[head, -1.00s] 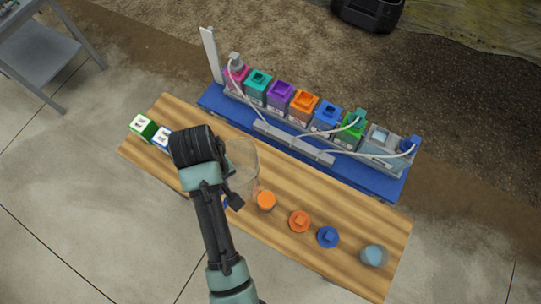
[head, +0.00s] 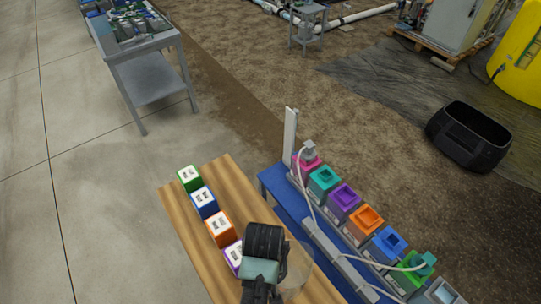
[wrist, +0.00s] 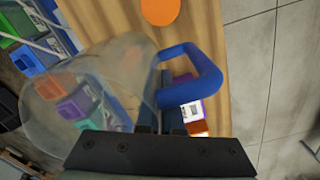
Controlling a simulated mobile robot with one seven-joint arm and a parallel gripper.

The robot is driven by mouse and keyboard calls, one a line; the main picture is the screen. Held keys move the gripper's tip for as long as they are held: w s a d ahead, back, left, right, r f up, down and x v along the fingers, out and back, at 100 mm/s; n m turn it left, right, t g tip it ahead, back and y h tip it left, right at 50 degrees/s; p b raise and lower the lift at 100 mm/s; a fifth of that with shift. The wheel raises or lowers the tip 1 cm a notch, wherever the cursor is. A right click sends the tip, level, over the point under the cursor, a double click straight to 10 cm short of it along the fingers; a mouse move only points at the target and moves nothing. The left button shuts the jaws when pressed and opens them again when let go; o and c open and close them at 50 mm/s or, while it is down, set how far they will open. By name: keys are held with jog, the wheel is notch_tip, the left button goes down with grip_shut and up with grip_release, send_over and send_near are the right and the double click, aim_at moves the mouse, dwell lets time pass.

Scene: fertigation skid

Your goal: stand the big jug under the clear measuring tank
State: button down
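The big jug is a clear, see-through vessel with a blue handle. In the wrist view the jug (wrist: 85,90) fills the left side, and its blue handle (wrist: 205,70) loops to the right. My gripper (wrist: 160,115) appears shut on the handle; the fingertips are partly hidden. In the head view the jug (head: 298,272) shows faintly just right of my gripper (head: 262,285), above the wooden table, cut by shadow and my arm. I cannot make out the clear measuring tank in either current view.
Green, blue, orange and purple labelled boxes (head: 205,202) line the wooden table (head: 185,235). A blue bench (head: 275,183) carries coloured canisters (head: 343,197), hoses and a white post (head: 290,138). A grey table (head: 150,80) stands upper left, a black tub (head: 468,137) right. Open floor lies left.

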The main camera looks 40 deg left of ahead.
jog(key=shift+f, duration=3.15)
jog(key=shift+f, duration=0.2)
jog(key=c, duration=1.1)
grip_release()
jog(key=shift+r, duration=0.15)
notch_tip(320, 180, up, 12)
jog(key=shift+r, duration=0.1)
jog(key=shift+a, duration=0.1)
